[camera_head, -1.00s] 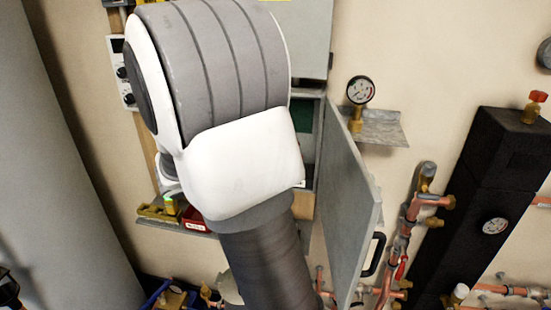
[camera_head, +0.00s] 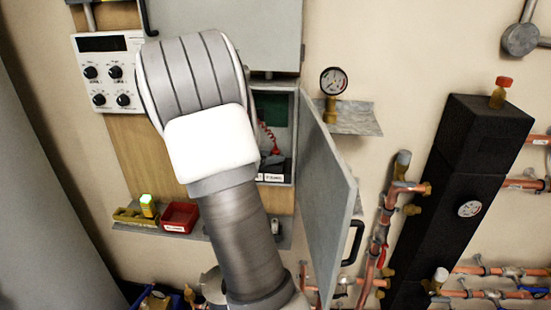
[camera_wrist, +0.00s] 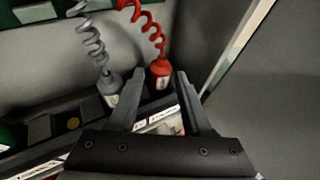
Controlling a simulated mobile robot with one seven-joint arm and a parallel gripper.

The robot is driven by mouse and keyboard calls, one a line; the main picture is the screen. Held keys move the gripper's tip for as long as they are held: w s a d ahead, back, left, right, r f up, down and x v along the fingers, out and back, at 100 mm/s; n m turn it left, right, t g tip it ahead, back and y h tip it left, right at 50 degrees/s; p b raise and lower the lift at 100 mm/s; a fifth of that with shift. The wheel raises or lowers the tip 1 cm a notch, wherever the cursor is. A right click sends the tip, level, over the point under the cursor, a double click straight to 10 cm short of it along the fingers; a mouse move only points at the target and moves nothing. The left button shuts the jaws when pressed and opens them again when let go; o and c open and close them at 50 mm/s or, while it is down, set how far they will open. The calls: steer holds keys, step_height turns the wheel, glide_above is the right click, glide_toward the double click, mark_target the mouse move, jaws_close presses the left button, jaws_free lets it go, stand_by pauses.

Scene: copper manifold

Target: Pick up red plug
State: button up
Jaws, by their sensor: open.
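The red plug (camera_wrist: 160,72) hangs on a coiled red cable (camera_wrist: 143,22) inside a grey cabinet in the wrist view. A grey plug (camera_wrist: 110,88) on a coiled grey cable is to its left. My gripper (camera_wrist: 158,88) is open, and nothing is held between its fingers. The red plug appears between the two fingertips in the picture; I cannot tell the depth gap. In the head view, the red coil (camera_head: 268,137) shows inside the open cabinet just right of my arm.
The cabinet's open door (camera_head: 328,185) stands out to the right of my arm. A pressure gauge (camera_head: 333,82) and copper pipes (camera_head: 385,225) are beyond it. A shelf with a red tray (camera_head: 180,217) is at lower left. A control box (camera_head: 106,72) is at upper left.

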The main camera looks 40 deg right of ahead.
mark_target(274, 150)
steer(key=x, duration=0.2)
steer(key=shift+d, duration=0.3)
jaws_close()
steer(key=shift+r, duration=0.1)
steer(key=shift+r, duration=0.25)
steer(key=r, duration=0.3)
steer(key=shift+w+a+r+p, duration=0.1)
steer(key=shift+a+p, duration=0.1)
steer(key=shift+p, duration=0.15)
steer(key=s+a, duration=0.2)
steer(key=a, duration=1.5)
steer(key=shift+s+a+f, duration=0.25)
steer(key=shift+s+a, duration=0.05)
steer(key=shift+s, duration=0.1)
